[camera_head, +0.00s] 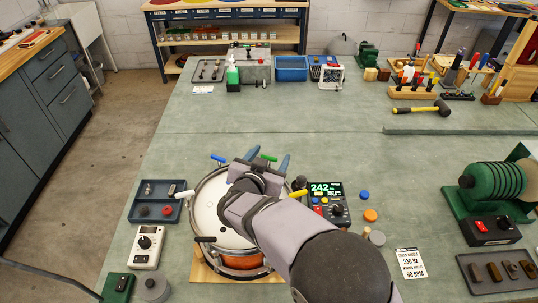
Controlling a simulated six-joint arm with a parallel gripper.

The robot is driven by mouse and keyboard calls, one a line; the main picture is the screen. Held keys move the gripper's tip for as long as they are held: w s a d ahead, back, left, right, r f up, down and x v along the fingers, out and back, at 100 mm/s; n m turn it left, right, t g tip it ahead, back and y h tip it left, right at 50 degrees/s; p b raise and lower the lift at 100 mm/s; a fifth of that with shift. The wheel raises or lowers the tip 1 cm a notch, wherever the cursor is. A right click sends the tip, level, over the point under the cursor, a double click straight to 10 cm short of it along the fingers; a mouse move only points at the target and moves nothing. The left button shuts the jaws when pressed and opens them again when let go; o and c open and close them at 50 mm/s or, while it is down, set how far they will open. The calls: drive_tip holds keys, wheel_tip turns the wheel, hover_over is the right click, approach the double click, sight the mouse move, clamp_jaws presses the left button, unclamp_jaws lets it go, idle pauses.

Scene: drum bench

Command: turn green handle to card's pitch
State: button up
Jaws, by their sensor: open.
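A drum (207,210) with a pale head stands at the front centre, with coloured handles around its rim. The green handle (268,157) shows at the far rim, just beyond my wrist. My gripper (256,162) is over the far rim, open, with its fingers apart near the green handle. I cannot tell whether they touch it. My arm hides much of the drum's right side. A tuner (325,200) right of the drum shows 242 in green. The white card (410,263) lies to its lower right; its print is inverted and seems to include 230.
Blue (218,158), white (184,194), black (206,239) and yellow (298,193) handles also ring the drum. A blue-grey tray (157,218) and a white meter (149,246) stand left. Loose caps (370,215) lie right. The bench behind is largely clear.

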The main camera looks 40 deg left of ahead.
sight(268, 158)
drive_tip(key=shift+s+d+r+n+t, duration=0.3)
drive_tip(key=shift+s+d+r, duration=0.1)
drive_tip(key=shift+s+r, duration=0.1)
drive_tip(key=s+f, duration=0.2)
drive_tip(key=s, duration=0.1)
drive_tip(key=shift+a, duration=0.15)
drive_tip(key=shift+g, duration=0.4)
drive_tip(key=shift+p+x, duration=1.5)
drive_tip(key=shift+x, duration=2.3)
drive_tip(key=c, duration=1.1)
